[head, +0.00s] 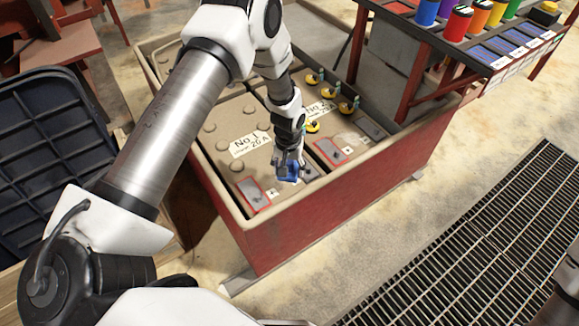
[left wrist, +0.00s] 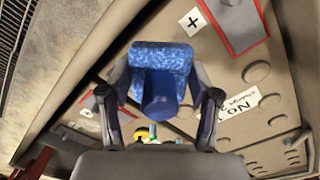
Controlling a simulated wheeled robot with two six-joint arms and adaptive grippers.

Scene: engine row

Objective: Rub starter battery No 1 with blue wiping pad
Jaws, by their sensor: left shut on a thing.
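Starter battery No 1 (head: 232,128) is a tan block with round caps, a white "No 1" label and a red-edged grey terminal plate marked "+". It sits in the red box; its label also shows in the left wrist view (left wrist: 238,106). My left gripper (head: 289,169) is shut on the blue wiping pad (head: 287,175), which fills the space between its fingers in the left wrist view (left wrist: 162,62). The pad is over the near right end of battery No 1, close to the seam with the neighbouring battery. I cannot tell whether it touches. My right gripper is not in view.
The red box (head: 335,205) has a raised tan rim around the batteries. A second battery (head: 350,133) lies to the right, with yellow-and-black items (head: 345,108) on it. A rack of coloured cylinders (head: 455,25) stands at upper right. A dark crate (head: 45,150) is at left, a floor grate (head: 480,245) at right.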

